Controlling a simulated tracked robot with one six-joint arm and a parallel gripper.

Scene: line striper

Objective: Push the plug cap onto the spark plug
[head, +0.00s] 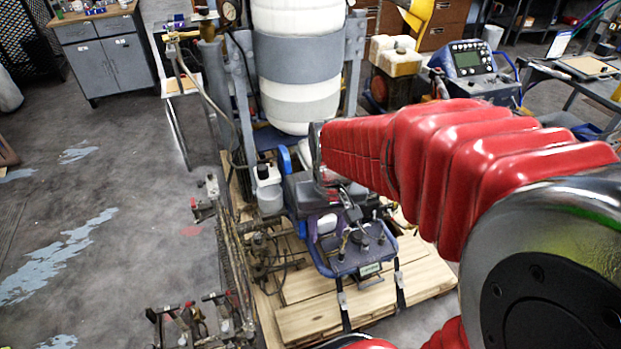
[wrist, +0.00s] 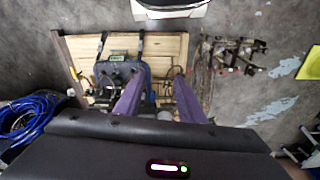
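My gripper (wrist: 158,80) shows in the wrist view as two purple fingers, spread apart with a gap between their tips. I see nothing clearly held between them. The fingers point toward the line striper, whose blue front plate (wrist: 117,71) lies to their left. In the head view the line striper's blue plate (head: 348,262) stands on the pallet, below the end of my arm. My gripper is mostly hidden there by the arm and machine parts. I cannot make out the spark plug or the plug cap in either view; they are too small or hidden.
A wooden pallet (head: 300,322) carries the machine. A large white tank with a grey band (head: 297,64) stands behind it. Metal fittings and hoses (head: 232,290) line its left. A blue hose coil (wrist: 27,115) lies left in the wrist view. Open floor (head: 110,200) is at left.

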